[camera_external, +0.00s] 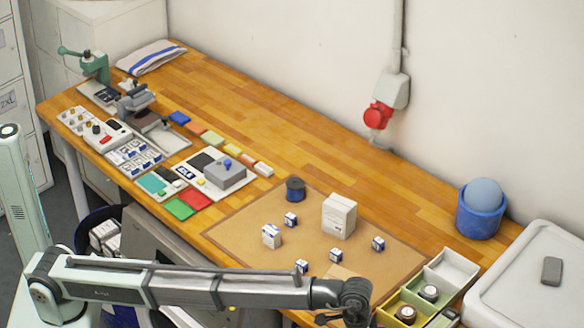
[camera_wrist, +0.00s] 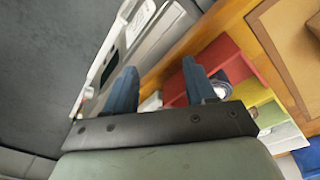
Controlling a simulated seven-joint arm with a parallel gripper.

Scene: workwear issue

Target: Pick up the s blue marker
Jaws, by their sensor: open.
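I cannot pick out the s blue marker for certain; no letter is readable. Several small blue-and-white blocks lie on the tan mat (camera_external: 235,233), among them a front left block (camera_external: 271,236), a back block (camera_external: 290,219), a right block (camera_external: 378,243) and a middle block (camera_external: 336,255). Another small block (camera_external: 302,266) sits just behind my forearm. My gripper (camera_external: 345,312) is low at the front right, beside the compartment tray (camera_external: 445,268). In the wrist view my gripper (camera_wrist: 160,88) shows two spread fingers with nothing held between them.
A white box (camera_external: 339,215) and a dark blue spool (camera_external: 295,189) stand on the mat. A blue cup with a ball (camera_external: 480,222) and a white bin lid (camera_external: 530,270) are at the right. The tray's red compartment (camera_wrist: 222,60) is near one finger.

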